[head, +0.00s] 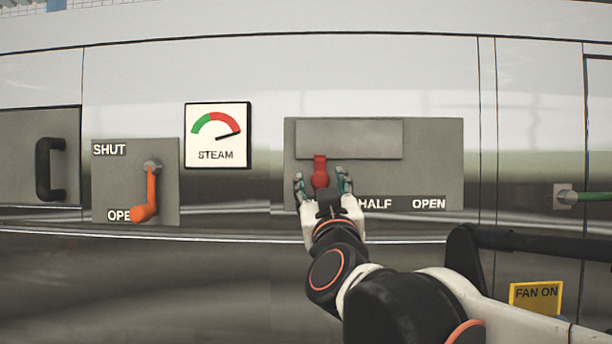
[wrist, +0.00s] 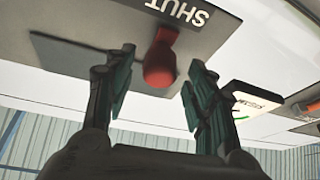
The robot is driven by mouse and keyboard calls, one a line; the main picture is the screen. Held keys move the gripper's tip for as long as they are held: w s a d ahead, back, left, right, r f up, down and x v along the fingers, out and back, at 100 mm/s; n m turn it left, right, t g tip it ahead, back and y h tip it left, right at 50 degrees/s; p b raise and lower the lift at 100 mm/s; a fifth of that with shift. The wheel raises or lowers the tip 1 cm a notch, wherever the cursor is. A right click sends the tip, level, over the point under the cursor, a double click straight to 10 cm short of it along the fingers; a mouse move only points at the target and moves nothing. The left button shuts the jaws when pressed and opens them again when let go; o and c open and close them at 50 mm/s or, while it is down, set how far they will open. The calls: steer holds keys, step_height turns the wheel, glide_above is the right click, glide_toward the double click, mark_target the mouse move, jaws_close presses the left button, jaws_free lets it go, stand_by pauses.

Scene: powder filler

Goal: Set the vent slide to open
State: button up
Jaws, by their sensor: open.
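The vent slide's grey panel (head: 440,150) is on the machine front, with HALF and OPEN printed along its lower right. Its red knob (head: 320,172) is toward the left of the panel. In the wrist view, which is upside down, the red knob (wrist: 160,66) is next to the word SHUT (wrist: 178,12). My gripper (head: 322,184) is open, with one finger on each side of the knob as seen from both views. The knob appears between or just beyond the fingertips; I cannot tell the exact depth. No finger visibly touches it. My gripper hides SHUT in the head view.
Left of the panel are a STEAM gauge (head: 217,136) and an orange lever (head: 148,195) on a SHUT/OPEN plate. A black door handle (head: 48,169) is at far left. A green handle (head: 585,196) and a yellow FAN ON sign (head: 536,296) are at right.

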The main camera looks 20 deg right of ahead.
steer(key=shift+p+x, duration=0.3)
steer(key=shift+x, duration=1)
jaws_close()
